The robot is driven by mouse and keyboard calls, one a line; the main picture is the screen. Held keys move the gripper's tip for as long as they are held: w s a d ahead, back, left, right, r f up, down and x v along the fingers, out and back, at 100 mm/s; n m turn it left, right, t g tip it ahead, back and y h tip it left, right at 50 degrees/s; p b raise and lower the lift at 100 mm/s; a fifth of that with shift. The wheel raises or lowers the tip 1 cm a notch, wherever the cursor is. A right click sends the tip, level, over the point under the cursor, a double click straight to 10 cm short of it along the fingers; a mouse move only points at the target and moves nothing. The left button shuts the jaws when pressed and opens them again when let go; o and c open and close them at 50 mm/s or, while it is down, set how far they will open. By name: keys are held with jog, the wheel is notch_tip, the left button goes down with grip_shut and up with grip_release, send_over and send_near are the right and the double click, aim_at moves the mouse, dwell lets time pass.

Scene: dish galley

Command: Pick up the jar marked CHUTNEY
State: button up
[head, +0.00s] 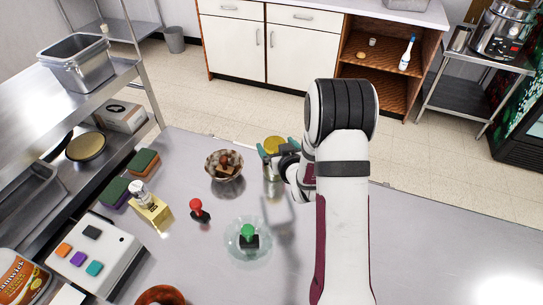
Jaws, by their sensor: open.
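In the head view, a glass jar with a yellow lid (274,146) stands on the grey counter near its far edge. My gripper (272,152) is open at this jar, with its teal fingertips around or just beside the lid; I cannot tell how deep they reach. My arm comes in from the right and hides part of the jar's right side. No label can be read on the jar, so I cannot tell whether it is marked CHUTNEY.
A patterned bowl (224,167) stands just left of the jar. A red-knobbed piece (198,209), a glass dish (243,248) with a green-knobbed piece, and a button box (94,256) stand nearer. Sponges (144,162) lie left. The counter right of my arm is clear.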

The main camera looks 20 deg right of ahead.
aim_at(272, 141)
jog(key=x, duration=0.4)
jog(key=shift+w+f, duration=0.15)
jog(key=shift+w, duration=0.05)
grip_shut()
